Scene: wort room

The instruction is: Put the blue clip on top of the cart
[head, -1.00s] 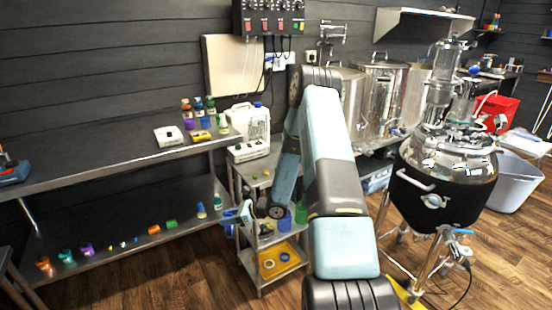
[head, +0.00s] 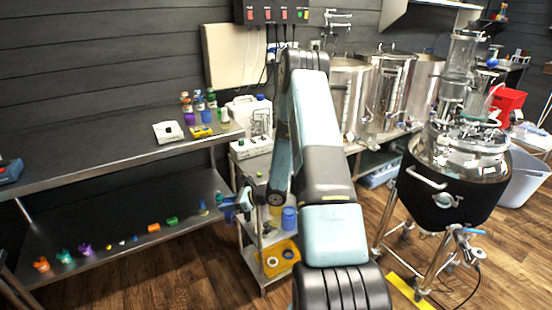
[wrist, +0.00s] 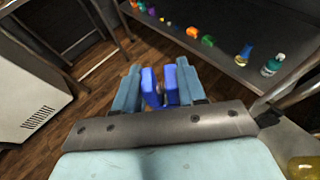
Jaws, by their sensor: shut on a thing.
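The blue clip (wrist: 150,88) shows in the wrist view as two bright blue upright parts between my light teal fingers. My gripper (wrist: 160,86) is shut on it. In the head view my gripper (head: 242,203) is at the left side of the cart, below its top level, with a bit of blue at its tip. The metal cart (head: 262,166) stands at the right end of the long bench. A white device (head: 251,148) stands at the back of its top. My arm hides much of the cart's right side.
The bench's lower shelf (head: 120,255) holds several small coloured items, left of my gripper. A blue container (head: 289,218) and a yellow tray (head: 281,259) are on the cart's lower levels. A black-jacketed steel vessel (head: 450,195) stands to the right. Wood floor lies between.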

